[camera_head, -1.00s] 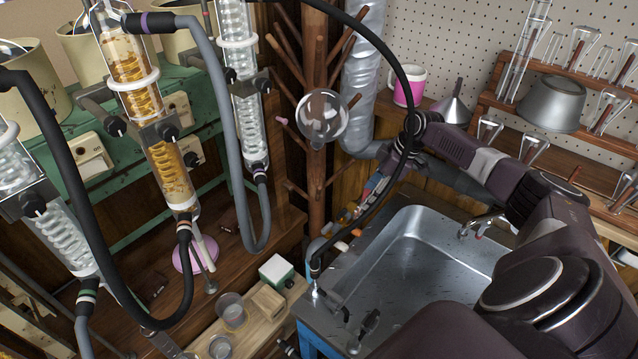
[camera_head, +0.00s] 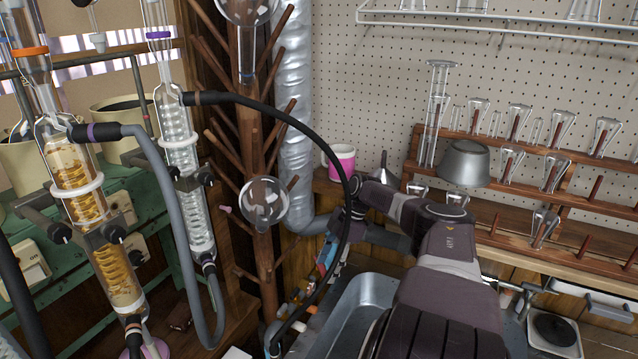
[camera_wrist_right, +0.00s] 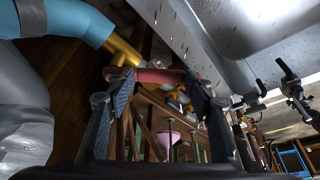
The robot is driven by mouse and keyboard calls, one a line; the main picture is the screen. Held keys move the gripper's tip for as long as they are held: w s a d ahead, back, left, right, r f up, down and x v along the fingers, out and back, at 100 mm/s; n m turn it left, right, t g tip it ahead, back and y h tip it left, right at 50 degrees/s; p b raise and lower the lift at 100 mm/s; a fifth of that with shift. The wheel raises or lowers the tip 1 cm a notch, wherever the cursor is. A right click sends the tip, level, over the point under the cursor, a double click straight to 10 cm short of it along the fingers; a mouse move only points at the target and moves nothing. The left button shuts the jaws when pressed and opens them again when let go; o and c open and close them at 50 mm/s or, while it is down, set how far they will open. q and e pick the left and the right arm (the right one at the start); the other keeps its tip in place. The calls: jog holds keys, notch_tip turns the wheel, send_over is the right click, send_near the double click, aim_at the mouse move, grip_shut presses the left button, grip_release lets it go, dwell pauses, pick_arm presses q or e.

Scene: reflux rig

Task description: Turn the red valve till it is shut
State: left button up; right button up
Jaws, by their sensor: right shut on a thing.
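The red valve (camera_wrist_right: 145,76) shows in the right wrist view as a red bar handle beside a brass fitting on a blue pipe (camera_wrist_right: 62,20). My right gripper (camera_wrist_right: 155,90) has one finger at each end of the red handle and is shut on it. In the head view my right arm reaches toward the wall behind the sink. The valve and the fingertips cannot be made out there. My left gripper is in neither current view.
The metal sink (camera_head: 345,318) lies below my right arm. A pink mug (camera_head: 341,160), a funnel (camera_head: 383,170) and a wooden glassware rack (camera_head: 500,148) stand behind it. A black hose (camera_head: 318,140) arches close to my right wrist. Glass condensers (camera_head: 85,190) stand at the left.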

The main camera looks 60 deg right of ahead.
dwell(0.3)
jog(key=o, duration=1.7)
